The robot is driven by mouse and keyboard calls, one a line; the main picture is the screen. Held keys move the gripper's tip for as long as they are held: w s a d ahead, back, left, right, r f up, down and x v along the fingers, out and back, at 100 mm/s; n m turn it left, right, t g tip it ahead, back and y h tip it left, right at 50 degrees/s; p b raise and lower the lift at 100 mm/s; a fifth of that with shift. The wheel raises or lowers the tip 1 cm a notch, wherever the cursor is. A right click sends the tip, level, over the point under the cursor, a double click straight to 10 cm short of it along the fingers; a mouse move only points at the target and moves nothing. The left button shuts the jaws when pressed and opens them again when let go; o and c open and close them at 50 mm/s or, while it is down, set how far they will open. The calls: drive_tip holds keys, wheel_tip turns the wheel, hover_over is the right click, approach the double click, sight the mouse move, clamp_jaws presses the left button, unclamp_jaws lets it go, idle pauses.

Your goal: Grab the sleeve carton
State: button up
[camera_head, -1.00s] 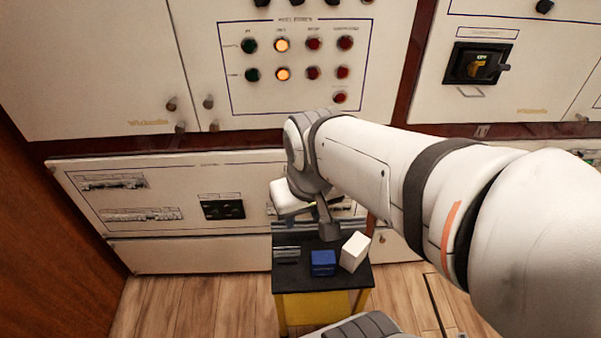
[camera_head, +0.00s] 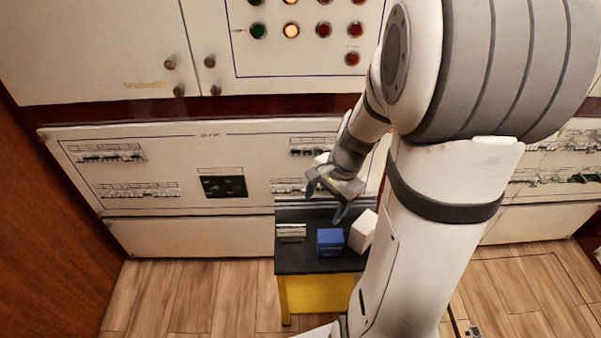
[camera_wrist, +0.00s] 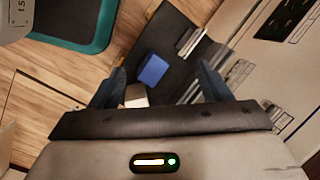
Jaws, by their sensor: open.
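A white box (camera_head: 362,232) and a blue box (camera_head: 330,242) sit side by side on a small black-topped stand (camera_head: 300,263). No readable label shows which is the sleeve carton. The white box stands to the right, partly hidden by my arm in the head view. My gripper (camera_head: 325,202) is open and empty, above the back of the stand, apart from both boxes. In the wrist view my gripper (camera_wrist: 162,82) has its fingers spread, with the blue box (camera_wrist: 152,69) between and beyond them. The white box (camera_wrist: 137,95) shows near the left finger, its lower part hidden.
A light grey slatted piece (camera_head: 291,232) lies left of the blue box on the stand. A breaker cabinet panel (camera_head: 240,210) rises close behind the stand. Wooden floor (camera_head: 190,290) left of the stand is clear.

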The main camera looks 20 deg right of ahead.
sight(333, 237)
drive_tip(key=d+f+m+b, duration=0.1)
drive_tip(key=d+f+m, duration=0.1)
drive_tip(key=f, duration=0.3)
drive_tip(key=w+d+f+m+y+b, duration=0.1)
drive_tip(key=d+f+m+b, duration=0.1)
drive_tip(key=f, duration=0.3)
drive_tip(key=d+f+m+b, duration=0.1)
drive_tip(key=d+f+m, duration=0.2)
drive_tip(key=f+m, duration=0.1)
drive_tip(key=shift+w+d+f, duration=0.2)
drive_tip(key=shift+w+f, duration=0.05)
drive_tip(key=shift+f, duration=0.4)
drive_tip(key=shift+w+a+f+y+b, duration=0.1)
drive_tip(key=shift+a+f+y+b, duration=0.15)
drive_tip(key=shift+f, duration=0.4)
drive_tip(key=shift+w+a+f+y+b, duration=0.1)
drive_tip(key=shift+f+b, duration=0.25)
drive_tip(key=shift+f, duration=0.25)
drive_tip(key=b+x, duration=0.1)
drive_tip(key=x, duration=0.1)
drive_tip(key=w+b+x, duration=0.1)
drive_tip(key=x, duration=0.2)
drive_tip(key=shift+a+f, duration=0.1)
drive_tip(key=c, duration=1.1)
